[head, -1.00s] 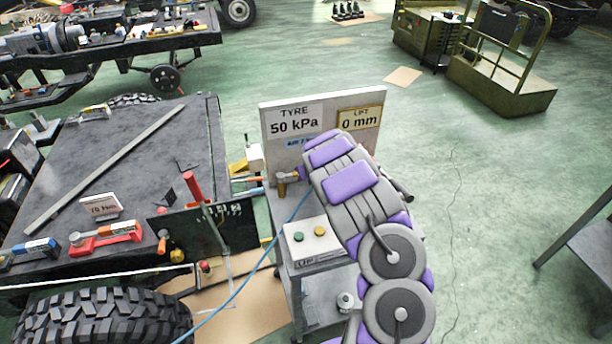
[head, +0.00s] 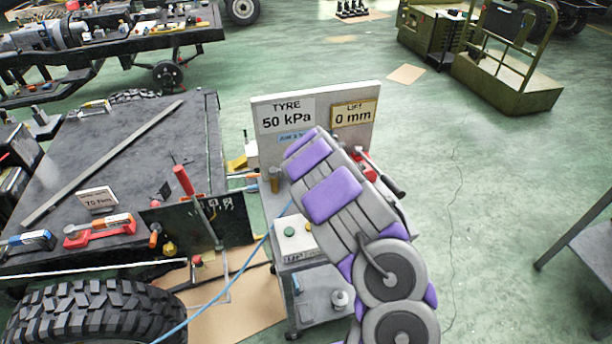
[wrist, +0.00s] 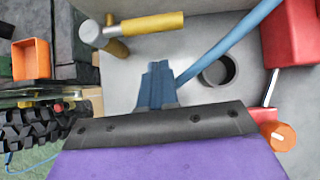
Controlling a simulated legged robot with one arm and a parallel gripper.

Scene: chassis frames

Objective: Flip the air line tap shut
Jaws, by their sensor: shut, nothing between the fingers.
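What looks like the air line tap is a brass-coloured fitting on the grey cart, below the sign board. In the head view only its upright brass part (head: 274,180) shows, left of my arm. In the wrist view the tap (wrist: 150,23) is at the upper left, with a yellow bar pointing right from a grey rounded joint. My gripper (wrist: 157,68) shows in the wrist view as a blue tip, shut and empty, below and right of the tap and apart from it. In the head view my arm hides the gripper.
The sign board (head: 262,102) reads TYRE 50 kPa and LIFT 0 mm. A blue hose (wrist: 228,45) runs to the upper right of the tip. A red block (wrist: 290,35) and an orange knob (wrist: 279,135) stand at the right. The black chassis bench (head: 130,160) is left.

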